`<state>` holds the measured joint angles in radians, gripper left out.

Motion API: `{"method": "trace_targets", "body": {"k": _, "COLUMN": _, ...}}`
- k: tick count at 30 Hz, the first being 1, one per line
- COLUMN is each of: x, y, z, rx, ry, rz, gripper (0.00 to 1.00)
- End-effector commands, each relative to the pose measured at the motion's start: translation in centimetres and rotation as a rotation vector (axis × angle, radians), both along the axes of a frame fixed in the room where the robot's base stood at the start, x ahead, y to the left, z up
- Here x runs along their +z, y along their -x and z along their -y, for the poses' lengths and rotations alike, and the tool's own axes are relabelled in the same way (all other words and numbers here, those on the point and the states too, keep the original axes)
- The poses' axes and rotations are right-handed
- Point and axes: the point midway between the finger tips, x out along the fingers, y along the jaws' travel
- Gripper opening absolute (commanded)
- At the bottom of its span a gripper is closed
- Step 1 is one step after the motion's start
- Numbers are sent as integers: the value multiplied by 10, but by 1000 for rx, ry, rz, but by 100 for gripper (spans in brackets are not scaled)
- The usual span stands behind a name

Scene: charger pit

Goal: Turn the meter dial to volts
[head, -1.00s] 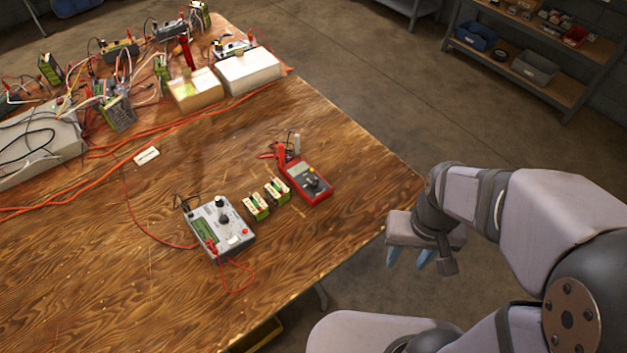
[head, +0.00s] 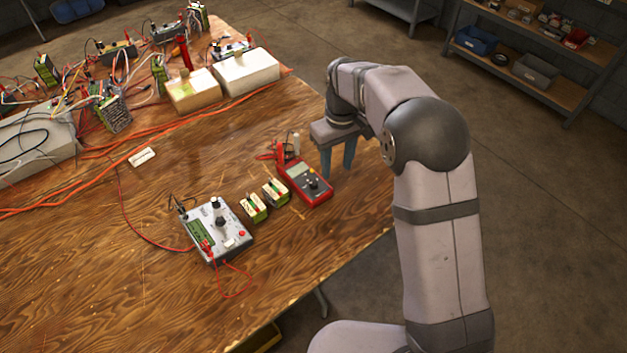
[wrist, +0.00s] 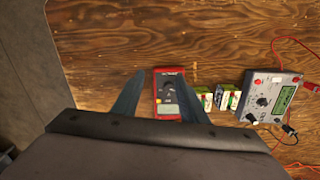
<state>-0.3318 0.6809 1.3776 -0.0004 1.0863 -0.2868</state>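The red multimeter (head: 305,183) lies face up near the table's right edge. Its dark round dial (head: 313,184) sits on the lower part of its face; the dial's setting is too small to read. My gripper (head: 338,173) is above the table just right of the meter, fingers pointing down. It also shows in the wrist view (wrist: 165,85), with its two blue fingers apart and nothing between them at their tips.
A grey charger box (head: 217,228) with knobs and red leads stands left of the meter, with small green-and-white battery packs (head: 264,199) between them. White boxes (head: 246,72), wires and more packs crowd the far left. The table's front middle is clear.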

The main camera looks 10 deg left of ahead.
Motion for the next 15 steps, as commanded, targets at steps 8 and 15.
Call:
{"method": "trace_targets", "body": {"k": 8, "x": -29, "y": -26, "z": -52, "rx": 140, "ry": -1, "rz": 1, "gripper": 39}}
{"method": "trace_targets", "body": {"k": 15, "x": -33, "y": -30, "z": -63, "rx": 169, "ry": -2, "rz": 3, "gripper": 39}}
